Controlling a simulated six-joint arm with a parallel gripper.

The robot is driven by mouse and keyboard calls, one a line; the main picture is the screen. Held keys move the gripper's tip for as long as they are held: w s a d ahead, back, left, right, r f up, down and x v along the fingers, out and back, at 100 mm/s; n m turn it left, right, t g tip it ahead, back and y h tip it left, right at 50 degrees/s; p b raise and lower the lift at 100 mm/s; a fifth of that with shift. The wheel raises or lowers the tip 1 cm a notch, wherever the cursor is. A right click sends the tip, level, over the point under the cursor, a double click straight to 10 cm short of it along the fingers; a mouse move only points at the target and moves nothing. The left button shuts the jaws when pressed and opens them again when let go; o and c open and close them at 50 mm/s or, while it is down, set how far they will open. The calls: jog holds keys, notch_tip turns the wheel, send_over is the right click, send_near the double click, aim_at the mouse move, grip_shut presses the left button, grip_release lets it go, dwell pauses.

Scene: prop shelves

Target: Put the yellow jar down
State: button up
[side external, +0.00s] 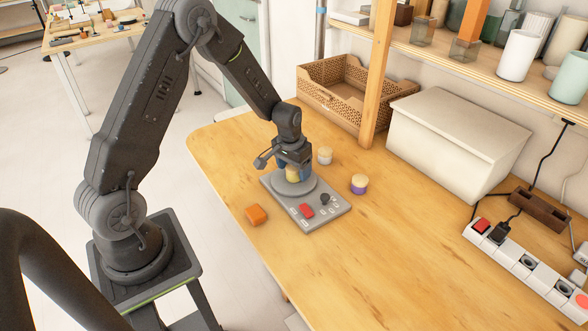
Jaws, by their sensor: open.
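The yellow jar (292,174) stands on the round grey disc (307,188) of a flat grey device (328,217) on the wooden table. My gripper (292,168) points down directly over the jar, with its fingers at the jar's sides. The gripper is open. The fingers hide part of the jar, and I cannot tell whether they touch it.
A jar with a purple band (359,184) and a pale-lidded jar (325,156) stand close by. An orange block (256,215) lies left of the device. A white box (447,150), a woven basket (330,92) and a power strip (535,270) lie farther off. The front table is clear.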

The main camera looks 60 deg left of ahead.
aim_at(291, 168)
notch_tip(291, 168, up, 11)
jog(key=s, duration=0.1)
jog(key=s+d+r+m+t, duration=0.1)
jog(key=s+d+r+t, duration=0.1)
jog(key=s+d+r, duration=0.75)
jog(key=s+d+r+m+t, duration=0.1)
jog(key=s+d+r, duration=0.1)
jog(key=s, duration=0.4)
jog(key=s+d+r+m+t, duration=0.1)
jog(key=s+d+r, duration=0.2)
jog(key=s, duration=0.3)
jog(key=shift+r, duration=0.25)
